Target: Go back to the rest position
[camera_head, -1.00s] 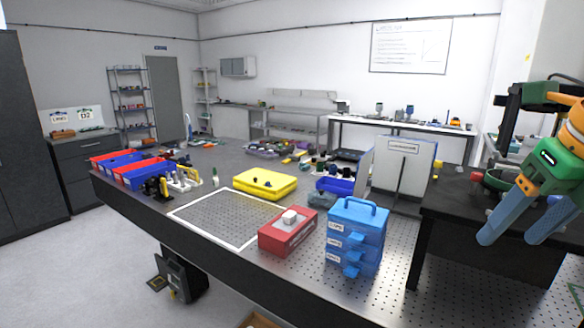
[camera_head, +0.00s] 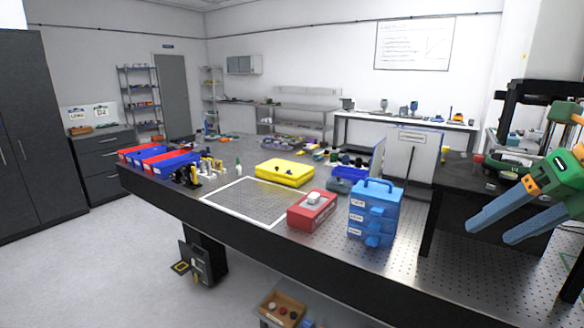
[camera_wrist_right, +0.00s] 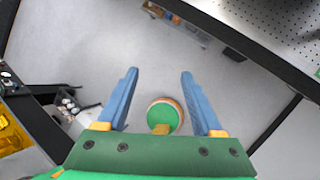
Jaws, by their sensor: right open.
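My right gripper (camera_head: 487,226) has blue fingers on a green and orange body. It is raised at the right edge of the head view, in front of the dark side table. In the right wrist view the same gripper (camera_wrist_right: 154,95) has its fingers apart with nothing between the tips. A round green and orange part (camera_wrist_right: 164,117) shows between the finger bases, with floor behind; I cannot tell what it is. My left gripper does not show.
The perforated optical table (camera_head: 276,232) carries a blue drawer box (camera_head: 375,212), a red box (camera_head: 311,210), a yellow case (camera_head: 284,173) and red and blue bins (camera_head: 165,160). A dark side table (camera_head: 455,200) stands at right. Grey floor (camera_head: 110,260) is clear at front left.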

